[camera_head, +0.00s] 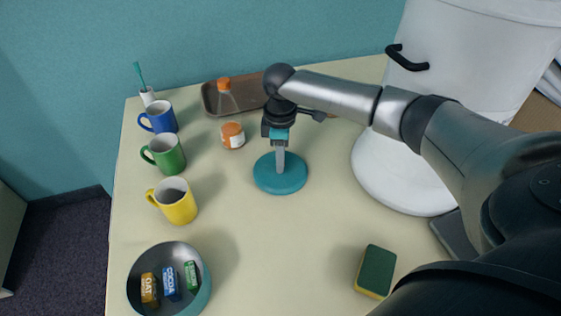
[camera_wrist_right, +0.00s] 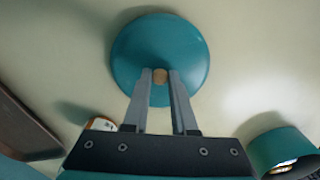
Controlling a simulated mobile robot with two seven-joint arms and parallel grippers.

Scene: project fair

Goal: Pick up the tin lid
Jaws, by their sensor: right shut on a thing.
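The tin lid (camera_head: 280,178) is a round teal disc with a small wooden knob (camera_wrist_right: 160,75). It lies level on or just above the middle of the table; I cannot tell which. My right gripper (camera_head: 280,160) points straight down over it. In the right wrist view, the fingers of my right gripper (camera_wrist_right: 160,80) are shut on the knob of the lid (camera_wrist_right: 160,40). A teal round tin (camera_head: 205,290) stands at the table's front left, with several wrapped bars inside. My left gripper is not in view.
Blue (camera_head: 162,117), green (camera_head: 167,154) and yellow (camera_head: 178,203) mugs line the left edge. An orange-capped jar (camera_head: 232,135) stands near the lid, and a brown tray (camera_head: 211,102) behind. A sponge (camera_head: 376,270) lies front right. A white bin (camera_head: 470,60) stands right.

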